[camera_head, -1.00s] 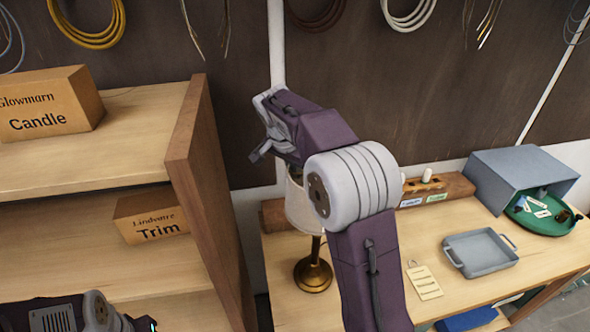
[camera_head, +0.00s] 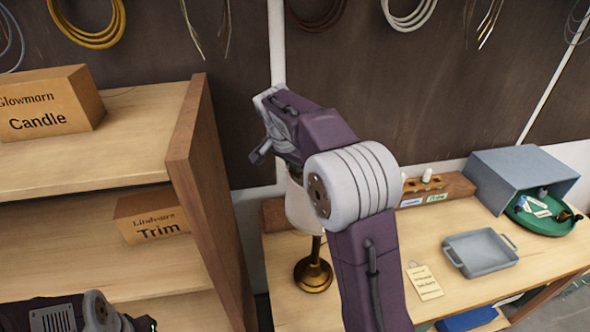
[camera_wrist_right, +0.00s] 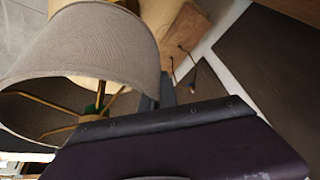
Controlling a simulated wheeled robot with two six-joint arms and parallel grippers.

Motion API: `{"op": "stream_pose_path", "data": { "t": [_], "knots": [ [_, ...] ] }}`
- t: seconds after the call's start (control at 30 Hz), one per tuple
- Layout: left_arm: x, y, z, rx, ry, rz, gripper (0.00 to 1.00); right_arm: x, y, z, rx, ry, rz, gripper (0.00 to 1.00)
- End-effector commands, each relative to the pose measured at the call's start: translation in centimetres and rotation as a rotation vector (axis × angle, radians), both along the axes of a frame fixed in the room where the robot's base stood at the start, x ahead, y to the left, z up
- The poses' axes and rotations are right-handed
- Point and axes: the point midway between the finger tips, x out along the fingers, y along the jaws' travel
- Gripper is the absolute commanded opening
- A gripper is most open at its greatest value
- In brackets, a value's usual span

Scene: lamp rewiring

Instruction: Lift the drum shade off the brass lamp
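The brass lamp (camera_head: 313,274) stands upright on the bench, below my right arm. Its pale drum shade (camera_head: 301,207) is partly hidden behind my right wrist in the head view. In the wrist view the shade (camera_wrist_right: 95,45) is large at the upper left, with its open rim and inner spokes showing. My right gripper (camera_head: 266,148) is at the top of the shade in the head view. A dark grey part of it overlaps the shade's edge in the wrist view; contact and finger opening cannot be made out. Only part of my left arm shows at the lower left.
A wooden shelf with a Candle box (camera_head: 50,103) and a Trim box (camera_head: 150,214) stands left of the lamp. On the bench to the right are a grey tray (camera_head: 480,266), a paper tag (camera_head: 425,283), a wooden block (camera_head: 455,185) and a blue-grey bin (camera_head: 500,172).

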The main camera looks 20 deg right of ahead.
Motion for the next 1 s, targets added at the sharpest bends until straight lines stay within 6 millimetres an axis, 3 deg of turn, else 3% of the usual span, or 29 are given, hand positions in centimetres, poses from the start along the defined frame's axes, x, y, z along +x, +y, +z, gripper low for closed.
{"op": "stream_pose_path", "data": {
  "t": [0.37, 1.0],
  "knots": [
    [0.0, 0.0, 0.2, 0.0, 0.0, 0.0, 0.43, 0.0, 0.0, 0.2, -0.001, -0.001, 0.0, 0.0],
    [0.0, 0.0, 2.8, 0.0, 0.0, 0.0, 0.43, 0.0, 0.0, 3.0, 0.0, -0.001, 0.0, 0.0]
  ]
}}
